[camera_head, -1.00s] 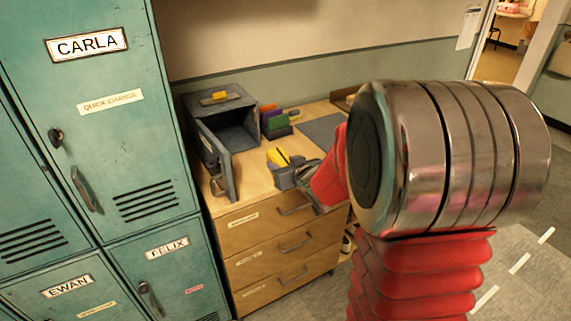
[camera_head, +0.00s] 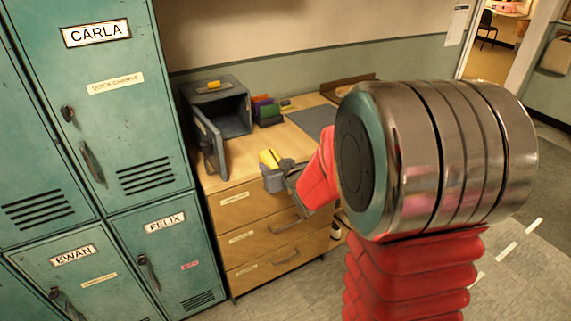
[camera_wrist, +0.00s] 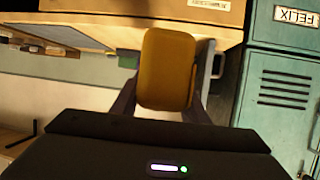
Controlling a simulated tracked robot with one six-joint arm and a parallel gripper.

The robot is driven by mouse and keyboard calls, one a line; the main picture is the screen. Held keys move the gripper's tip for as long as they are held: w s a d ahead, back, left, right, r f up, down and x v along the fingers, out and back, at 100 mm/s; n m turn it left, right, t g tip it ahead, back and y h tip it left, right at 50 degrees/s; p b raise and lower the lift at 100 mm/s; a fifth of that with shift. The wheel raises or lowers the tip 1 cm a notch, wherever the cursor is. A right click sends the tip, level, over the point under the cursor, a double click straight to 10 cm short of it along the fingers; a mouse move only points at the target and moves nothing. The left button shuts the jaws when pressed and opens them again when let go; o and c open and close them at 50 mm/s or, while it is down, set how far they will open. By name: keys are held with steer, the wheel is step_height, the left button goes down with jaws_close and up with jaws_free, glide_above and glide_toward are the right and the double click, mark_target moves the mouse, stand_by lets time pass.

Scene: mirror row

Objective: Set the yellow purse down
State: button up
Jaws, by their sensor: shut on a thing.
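The yellow purse (camera_head: 270,158) is held by my gripper (camera_head: 274,176) over the front part of the wooden drawer unit's top. In the wrist view the yellow purse (camera_wrist: 167,69) fills the space between the two dark fingers of my gripper (camera_wrist: 165,100), which is shut on it. The purse looks boxy with rounded corners. I cannot tell from these views whether its underside touches the top. My red arm and its large metal joint cover the right part of the head view.
On the drawer unit (camera_head: 262,238) stands an open grey box (camera_head: 231,98), its door (camera_head: 209,148) swung toward the front, left of my gripper. Coloured upright items (camera_head: 266,112) stand behind. A dark mat (camera_head: 312,119) lies at right. Green lockers (camera_head: 118,120) stand at left.

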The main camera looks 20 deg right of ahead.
steer(key=a+f+y, duration=0.1)
steer(key=a+f, duration=0.2)
steer(key=a, duration=1)
steer(key=shift+a+f+n, duration=0.2)
steer(key=shift+f+n, duration=0.15)
steer(key=shift+n, duration=0.05)
steer(key=shift+a, duration=0.1)
